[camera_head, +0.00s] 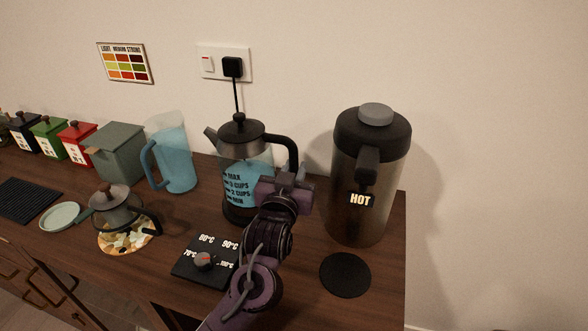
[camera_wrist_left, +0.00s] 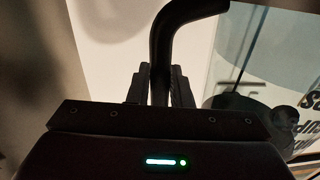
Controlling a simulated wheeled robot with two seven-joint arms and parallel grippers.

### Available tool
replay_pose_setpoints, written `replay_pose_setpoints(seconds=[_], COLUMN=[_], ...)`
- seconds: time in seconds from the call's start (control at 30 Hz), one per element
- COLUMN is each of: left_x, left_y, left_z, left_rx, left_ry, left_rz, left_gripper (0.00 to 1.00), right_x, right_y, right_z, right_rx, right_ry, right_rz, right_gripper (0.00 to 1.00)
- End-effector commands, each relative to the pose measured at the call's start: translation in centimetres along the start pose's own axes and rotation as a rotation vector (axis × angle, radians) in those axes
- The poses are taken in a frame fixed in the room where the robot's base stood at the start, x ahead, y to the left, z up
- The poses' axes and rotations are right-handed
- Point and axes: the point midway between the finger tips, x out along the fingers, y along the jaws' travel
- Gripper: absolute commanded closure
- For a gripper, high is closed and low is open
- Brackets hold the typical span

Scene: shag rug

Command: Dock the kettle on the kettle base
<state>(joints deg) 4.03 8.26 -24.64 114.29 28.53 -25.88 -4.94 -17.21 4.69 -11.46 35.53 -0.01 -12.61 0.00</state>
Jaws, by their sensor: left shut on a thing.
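The kettle (camera_head: 238,178) has clear glass walls with blue water and level markings, a dark lid, a spout at left and a black handle (camera_head: 293,152) at right. It looks upright, near the back of the wooden counter. My left gripper (camera_head: 287,188) is shut on the handle. In the left wrist view the handle (camera_wrist_left: 178,30) runs down between the fingers (camera_wrist_left: 160,85). A black round band (camera_head: 236,213) shows at the kettle's bottom; I cannot tell the kettle's foot from the kettle base there, or whether they touch. My right gripper is out of view.
A steel HOT dispenser (camera_head: 345,215) stands close at right, with a black round mat (camera_head: 345,275) before it. A temperature dial panel (camera_head: 190,272) lies in front. A blue jug (camera_head: 175,165) stands left, and a small glass pot (camera_head: 118,212) front left. The wall socket's cord (camera_head: 236,95) drops behind the kettle.

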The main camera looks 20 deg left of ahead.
Motion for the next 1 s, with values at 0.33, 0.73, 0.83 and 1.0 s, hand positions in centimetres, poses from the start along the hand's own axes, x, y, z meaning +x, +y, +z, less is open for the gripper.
replay_pose_setpoints(seconds=[0.33, 0.73, 0.83, 1.0], left_x=[0.0, 0.0, 0.0, 0.0], left_y=[0.0, 0.0, 0.0, 0.0], left_z=[-0.3, 0.4, 0.6, 0.7], left_rx=[0.003, 0.002, 0.002, 0.001], left_ry=[0.013, 0.01, 0.009, 0.009], left_rz=[0.001, 0.0, 0.0, -0.001], left_gripper=[1.0, 1.0, 1.0, 0.74], right_x=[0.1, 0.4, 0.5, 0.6], right_y=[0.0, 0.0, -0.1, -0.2], right_z=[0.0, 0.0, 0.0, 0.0], right_rx=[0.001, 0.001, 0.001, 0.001], right_ry=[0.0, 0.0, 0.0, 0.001], right_rz=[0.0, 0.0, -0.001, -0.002], right_gripper=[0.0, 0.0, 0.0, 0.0])
